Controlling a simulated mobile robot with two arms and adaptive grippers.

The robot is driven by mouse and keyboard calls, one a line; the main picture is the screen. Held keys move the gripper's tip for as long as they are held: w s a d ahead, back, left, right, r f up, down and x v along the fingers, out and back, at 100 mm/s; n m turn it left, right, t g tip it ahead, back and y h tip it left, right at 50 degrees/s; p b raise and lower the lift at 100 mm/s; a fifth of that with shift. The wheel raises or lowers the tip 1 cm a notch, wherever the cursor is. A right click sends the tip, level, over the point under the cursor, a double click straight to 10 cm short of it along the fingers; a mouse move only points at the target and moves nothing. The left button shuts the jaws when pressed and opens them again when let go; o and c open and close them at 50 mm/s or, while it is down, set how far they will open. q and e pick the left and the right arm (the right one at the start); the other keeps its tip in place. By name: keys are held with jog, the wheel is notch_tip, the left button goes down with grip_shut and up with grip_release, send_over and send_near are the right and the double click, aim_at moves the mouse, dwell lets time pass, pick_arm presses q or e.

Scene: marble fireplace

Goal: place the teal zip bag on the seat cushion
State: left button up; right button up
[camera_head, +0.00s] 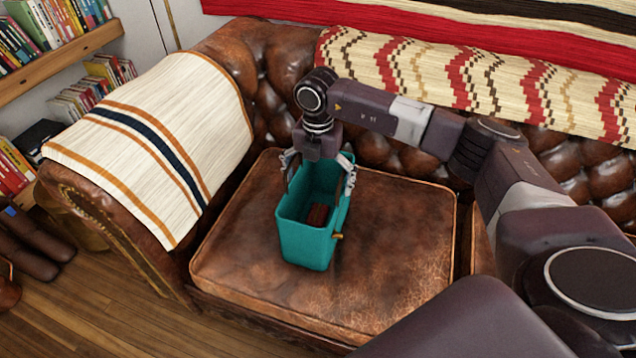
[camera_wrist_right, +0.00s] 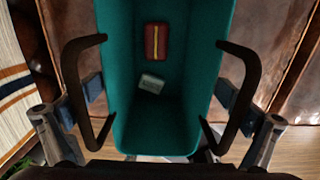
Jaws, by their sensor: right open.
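The teal zip bag (camera_head: 308,245) stands upright and open-topped on the brown leather seat cushion (camera_head: 390,260). My right gripper (camera_head: 318,180) is above the bag's far part, with its fingers apart on either side of it. In the right wrist view, the bag (camera_wrist_right: 125,75) lies between the open fingers of the gripper (camera_wrist_right: 158,108), with gaps visible at both sides. Inside it are a dark red item with a yellow stripe (camera_wrist_right: 156,42) and a small pale item (camera_wrist_right: 151,83). My left gripper is not in view.
A striped cream blanket (camera_head: 150,140) covers the sofa's left arm, and a patterned throw (camera_head: 480,85) covers its back. Bookshelves (camera_head: 75,50) stand at the far left. The cushion is clear around the bag. Wooden floor (camera_head: 90,315) shows at the lower left.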

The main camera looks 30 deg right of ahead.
pick_arm(q)
jog(key=f, duration=0.1)
jog(key=s+f+p, duration=0.1)
jog(key=f, duration=0.1)
jog(key=s+f, duration=0.1)
jog(key=f, duration=0.1)
jog(key=shift+s+a, duration=0.1)
jog(key=shift+a, duration=0.05)
pick_arm(e)
notch_tip(320, 180, up, 12)
pick_arm(q)
jog(key=shift+r, duration=0.1)
